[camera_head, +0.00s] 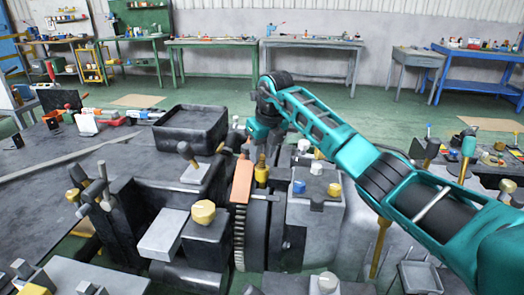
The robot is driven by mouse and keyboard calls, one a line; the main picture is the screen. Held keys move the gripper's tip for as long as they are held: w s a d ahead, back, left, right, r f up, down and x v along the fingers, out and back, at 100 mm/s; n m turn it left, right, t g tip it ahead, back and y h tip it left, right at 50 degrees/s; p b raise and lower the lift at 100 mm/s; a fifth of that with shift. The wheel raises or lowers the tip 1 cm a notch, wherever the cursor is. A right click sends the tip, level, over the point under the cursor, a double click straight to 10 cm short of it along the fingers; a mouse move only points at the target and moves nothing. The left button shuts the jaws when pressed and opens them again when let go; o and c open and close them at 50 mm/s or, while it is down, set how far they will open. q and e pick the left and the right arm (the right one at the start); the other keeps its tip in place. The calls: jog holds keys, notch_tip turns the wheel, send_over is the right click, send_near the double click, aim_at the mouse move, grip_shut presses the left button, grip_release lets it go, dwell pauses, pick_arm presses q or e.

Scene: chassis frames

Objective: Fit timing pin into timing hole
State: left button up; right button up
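My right arm comes in from the right, and its teal gripper (260,146) points down over the middle of the engine block. A small brass-coloured pin (262,172) stands upright directly below the fingertips, beside an orange plate (242,181). The fingers are small and dark here, so I cannot tell whether they are closed on the pin or just above it. The timing hole is not visible; the pin's lower end meets the block near the toothed wheel (239,238). My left gripper is not in view.
A black open tray (190,128) stands behind the block at left. Yellow-capped (203,212), blue-capped and white-capped fittings and upright handles stick up around the gripper. Workbenches (312,44) line the far wall, with open green floor before them.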

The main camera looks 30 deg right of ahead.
jog(key=shift+o, duration=0.5)
jog(key=shift+r, duration=0.1)
jog(key=shift+r, duration=0.35)
jog(key=v, duration=1.2)
jog(key=shift+r, duration=0.15)
